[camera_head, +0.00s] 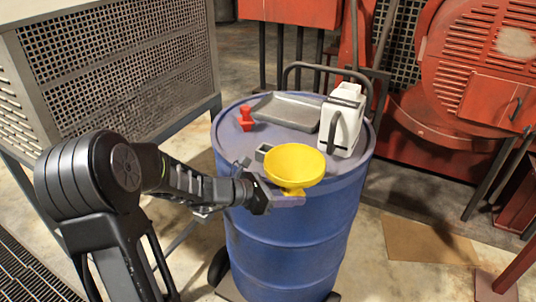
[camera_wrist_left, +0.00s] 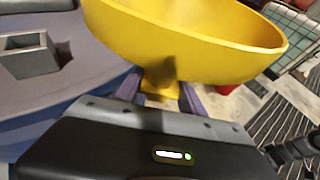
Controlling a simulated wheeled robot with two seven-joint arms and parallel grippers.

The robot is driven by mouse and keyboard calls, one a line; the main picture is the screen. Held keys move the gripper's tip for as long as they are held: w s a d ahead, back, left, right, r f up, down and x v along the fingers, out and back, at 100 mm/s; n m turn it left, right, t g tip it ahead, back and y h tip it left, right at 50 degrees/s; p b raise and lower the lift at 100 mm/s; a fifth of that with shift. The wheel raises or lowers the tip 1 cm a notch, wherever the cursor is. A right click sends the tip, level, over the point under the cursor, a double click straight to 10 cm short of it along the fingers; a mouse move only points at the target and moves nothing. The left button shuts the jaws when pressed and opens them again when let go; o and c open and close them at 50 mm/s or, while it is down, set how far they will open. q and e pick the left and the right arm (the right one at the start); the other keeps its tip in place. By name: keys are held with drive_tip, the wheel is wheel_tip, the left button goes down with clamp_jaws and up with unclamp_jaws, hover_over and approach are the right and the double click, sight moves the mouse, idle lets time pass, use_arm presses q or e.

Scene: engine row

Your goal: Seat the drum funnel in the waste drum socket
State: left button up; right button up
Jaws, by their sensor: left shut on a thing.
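The yellow drum funnel (camera_head: 296,164) is upright, held by its narrow lower part in my left gripper (camera_head: 288,199). In the left wrist view the funnel (camera_wrist_left: 185,40) fills the top, its stem between the two fingers (camera_wrist_left: 160,94). The blue waste drum (camera_head: 290,240) stands upright below and behind. The socket, a small grey square open-topped box (camera_head: 262,151), is on the drum top near its front edge, just left of and behind the funnel. It also shows in the left wrist view (camera_wrist_left: 28,58), apart from the funnel. The funnel's lower end is hidden. My right gripper is not in view.
On the drum top are a red knob-like piece (camera_head: 246,119), a grey tray (camera_head: 286,112) and a white jug (camera_head: 345,115) with a dark handle. A perforated metal cabinet (camera_head: 120,60) stands at left. Red machinery (camera_head: 480,70) stands behind at right.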

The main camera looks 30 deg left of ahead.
use_arm(q)
drive_tip(key=s+d+f+m+g+h+b, duration=0.3)
drive_tip(key=s+d+f+m+b, duration=0.1)
drive_tip(key=d+f, duration=0.7)
drive_tip(key=shift+s+d+f+g+h, duration=0.3)
drive_tip(key=shift+s+d+h, duration=0.05)
drive_tip(key=shift+s+h, duration=0.05)
drive_tip(key=shift+a, duration=0.1)
